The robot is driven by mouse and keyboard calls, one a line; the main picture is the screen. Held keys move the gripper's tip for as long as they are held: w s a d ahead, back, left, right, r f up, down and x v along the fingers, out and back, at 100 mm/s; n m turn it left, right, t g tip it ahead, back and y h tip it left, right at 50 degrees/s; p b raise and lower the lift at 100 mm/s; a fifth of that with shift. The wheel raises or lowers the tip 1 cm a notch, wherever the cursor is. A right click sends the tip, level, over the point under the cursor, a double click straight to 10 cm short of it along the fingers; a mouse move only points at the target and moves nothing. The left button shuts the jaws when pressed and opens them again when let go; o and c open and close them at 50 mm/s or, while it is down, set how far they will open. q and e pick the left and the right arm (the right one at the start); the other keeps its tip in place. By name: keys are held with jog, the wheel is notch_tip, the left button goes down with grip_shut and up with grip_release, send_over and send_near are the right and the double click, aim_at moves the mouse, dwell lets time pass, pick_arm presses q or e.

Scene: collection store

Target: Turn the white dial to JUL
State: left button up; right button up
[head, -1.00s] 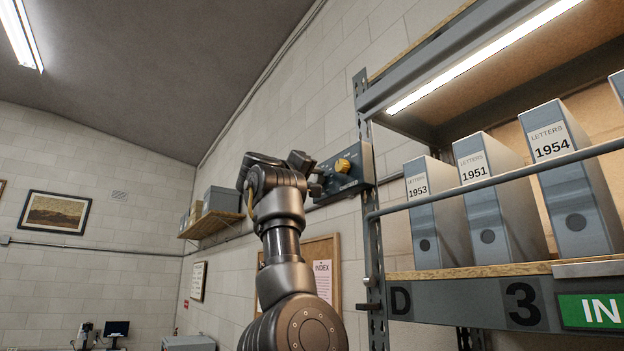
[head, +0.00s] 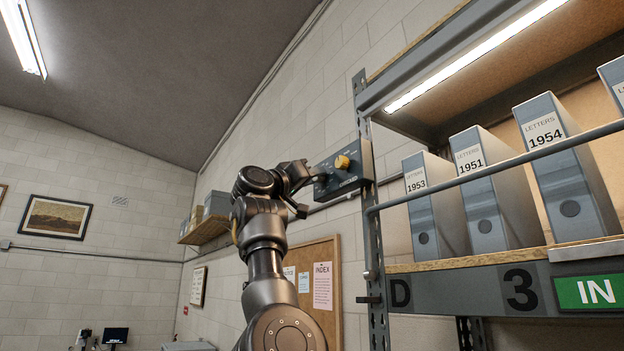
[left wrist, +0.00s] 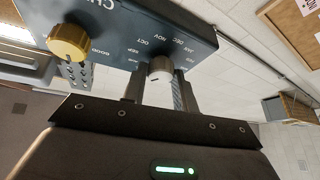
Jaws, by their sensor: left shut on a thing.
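The white dial (left wrist: 160,68) sits on a dark blue-grey control box (head: 346,180), which also shows in the left wrist view (left wrist: 120,22). Month labels such as OCT, NOV, DEC and JAN ring the dial; I cannot tell which month it points at. My left gripper (left wrist: 159,82) has one finger on each side of the dial and is shut on it. In the head view the left gripper (head: 312,178) reaches the box's left side and hides the dial. My right gripper is not in view.
A yellow knob (head: 342,162) sits beside the dial on the same box. A shelf rack with grey letter files (head: 481,190) and a front rail (head: 500,166) stands to the right. A pinboard (head: 331,250) hangs below, and a wall shelf (head: 204,230) is further left.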

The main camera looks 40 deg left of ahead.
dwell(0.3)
pick_arm(q)
jog(key=o, duration=1)
jog(key=shift+c, duration=0.2)
jog(key=b+v, duration=0.8)
jog(key=v, duration=0.3)
jog(key=shift+w, duration=0.1)
